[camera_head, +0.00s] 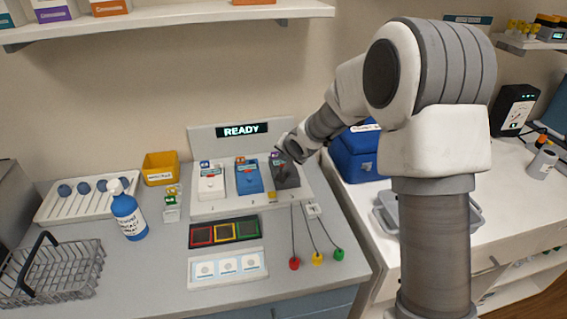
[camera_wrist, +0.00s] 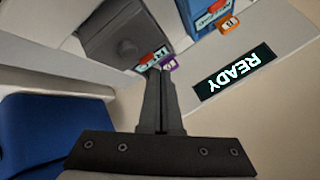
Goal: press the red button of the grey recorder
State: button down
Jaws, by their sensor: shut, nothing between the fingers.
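The grey recorder (camera_head: 287,180) is the dark right-hand one of three devices on a white stand, beside a blue one (camera_head: 248,180) and a white one (camera_head: 211,186). In the head view my gripper (camera_head: 283,150) is at that same end.
A READY display (camera_head: 241,129) stands behind the devices. A panel of coloured squares (camera_head: 225,232) and cords with coloured ends (camera_head: 317,258) lie in front. A spray bottle (camera_head: 128,214) and wire basket (camera_head: 60,272) are left.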

jog(key=shift+r+p, duration=2.2)
jog(key=shift+r, duration=0.3)
jog(key=shift+s+d+r, duration=0.1)
jog(key=shift+r, duration=0.1)
jog(key=s+d+r+n+g+h+p, duration=0.1)
jog(key=s+d+r+h, duration=0.1)
jog(key=s+d+r, duration=0.45)
jog(key=s+d+r+n+h, duration=0.1)
jog(key=s+d+r, duration=0.3)
jog(key=s+r, duration=0.55)
jog(key=s+d+n+g+p, duration=0.1)
jog(key=s+d+n+g, duration=0.1)
jog(key=s, duration=2)
jog(key=shift+s+d+f+n, duration=0.15)
jog(key=shift+s+n, duration=0.15)
jog(key=shift+n, duration=0.5)
